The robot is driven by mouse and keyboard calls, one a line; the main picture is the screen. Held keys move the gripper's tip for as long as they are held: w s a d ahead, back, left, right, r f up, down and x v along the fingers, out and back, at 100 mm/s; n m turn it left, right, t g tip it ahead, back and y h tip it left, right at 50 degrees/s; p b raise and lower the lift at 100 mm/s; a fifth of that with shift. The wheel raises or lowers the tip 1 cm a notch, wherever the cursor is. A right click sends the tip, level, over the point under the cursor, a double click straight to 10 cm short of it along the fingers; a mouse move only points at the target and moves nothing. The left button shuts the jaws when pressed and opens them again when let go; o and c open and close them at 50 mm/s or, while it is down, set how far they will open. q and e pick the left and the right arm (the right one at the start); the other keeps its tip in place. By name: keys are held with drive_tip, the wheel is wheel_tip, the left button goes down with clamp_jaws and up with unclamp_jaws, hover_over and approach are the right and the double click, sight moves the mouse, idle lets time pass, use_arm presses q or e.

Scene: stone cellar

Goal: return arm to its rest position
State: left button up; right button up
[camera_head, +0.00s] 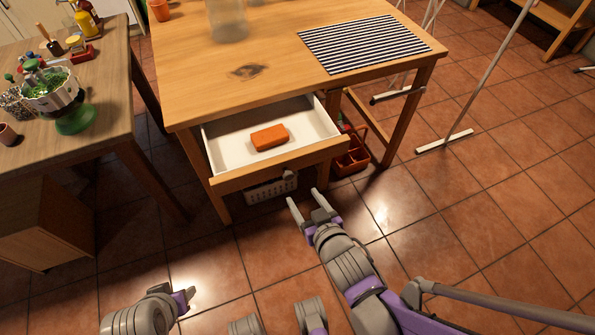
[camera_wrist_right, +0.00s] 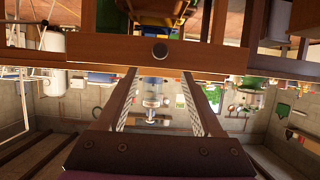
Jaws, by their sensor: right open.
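My right gripper (camera_head: 304,196) is open and empty in the head view, just in front of the pulled-out drawer (camera_head: 230,181) and apart from it. In the right wrist view its two fingers (camera_wrist_right: 158,78) stand apart with nothing between them; a dark round knob (camera_wrist_right: 160,50) on a wooden bar shows beyond the tips. The drawer holds an orange block (camera_head: 269,137) on its white floor. My left gripper (camera_head: 188,296) shows only in part at the lower left of the head view; I cannot tell its jaws.
The wooden table (camera_head: 195,75) carries a striped mat (camera_head: 365,44). A white basket (camera_head: 262,191) and a red crate (camera_head: 351,158) stand beneath it. A side table (camera_head: 105,85) with a green-based bowl (camera_head: 75,118) is at the left. The tiled floor right of my right arm looks mostly clear.

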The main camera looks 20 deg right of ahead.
drive_tip(key=shift+s, duration=0.1)
drive_tip(key=s+d+g+p, duration=0.1)
drive_tip(key=s+d+g, duration=0.2)
drive_tip(key=s+g, duration=0.7)
use_arm(q)
wheel_tip(320, 180, up, 17)
drive_tip(key=w+p, duration=0.2)
drive_tip(key=p, duration=1.2)
drive_tip(key=shift+f+t, duration=0.15)
drive_tip(key=shift+t, duration=0.25)
use_arm(e)
wheel_tip(320, 180, up, 15)
drive_tip(key=w+t, duration=0.1)
drive_tip(key=t, duration=0.1)
drive_tip(key=shift+a, duration=0.25)
use_arm(q)
drive_tip(key=shift+s, duration=0.15)
use_arm(e)
drive_tip(key=shift+s+f, duration=0.1)
